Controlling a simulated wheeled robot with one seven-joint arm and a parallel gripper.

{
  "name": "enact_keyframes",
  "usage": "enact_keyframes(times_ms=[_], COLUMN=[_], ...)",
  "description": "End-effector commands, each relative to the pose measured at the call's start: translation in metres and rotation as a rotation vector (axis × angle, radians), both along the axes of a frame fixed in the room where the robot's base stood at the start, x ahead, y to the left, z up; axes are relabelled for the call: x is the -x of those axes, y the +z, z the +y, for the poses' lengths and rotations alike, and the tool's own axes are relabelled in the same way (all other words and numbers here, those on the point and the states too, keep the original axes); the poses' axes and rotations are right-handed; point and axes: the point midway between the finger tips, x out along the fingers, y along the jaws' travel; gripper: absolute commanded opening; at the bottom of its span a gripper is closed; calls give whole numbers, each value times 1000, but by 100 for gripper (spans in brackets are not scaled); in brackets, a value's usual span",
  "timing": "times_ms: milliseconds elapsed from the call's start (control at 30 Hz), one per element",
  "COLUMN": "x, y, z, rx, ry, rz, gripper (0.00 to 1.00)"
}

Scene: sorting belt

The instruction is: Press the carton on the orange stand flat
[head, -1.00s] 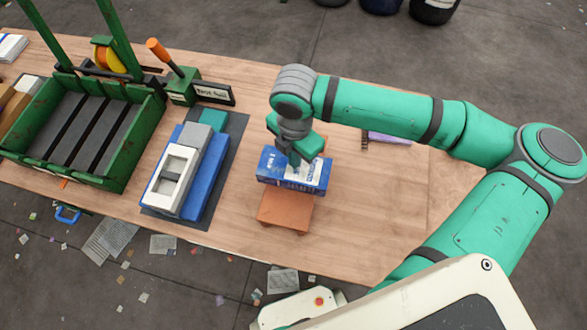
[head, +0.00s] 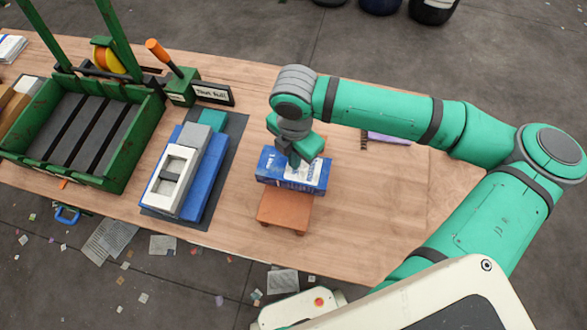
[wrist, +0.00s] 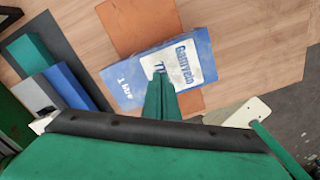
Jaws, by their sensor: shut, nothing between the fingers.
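The blue and white carton (head: 318,180) lies on the orange stand (head: 284,212), across its far part. In the wrist view the carton (wrist: 127,85) shows its printed face, and the stand (wrist: 130,22) shows on both sides of it. The carton still looks like a box with some thickness. My gripper (head: 293,162) is above the carton, pointing down, with its fingers closed together. In the wrist view the fingertips (wrist: 160,76) are over the middle of the printed face, at or very near it. I cannot tell whether they touch.
A dark mat with a blue and grey device (head: 184,170) lies left of the stand. A green slatted bin (head: 75,135) with a lever stands farther left. A purple item (head: 388,138) lies behind my arm. The table right of the stand is clear.

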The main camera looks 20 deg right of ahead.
Motion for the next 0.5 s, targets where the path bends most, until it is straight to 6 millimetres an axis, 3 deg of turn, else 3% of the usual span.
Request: enact_keyframes(times_ms=[500], x=[0], y=[-7], z=[1], rx=[-1], ry=[1], rz=[0], gripper=[0])
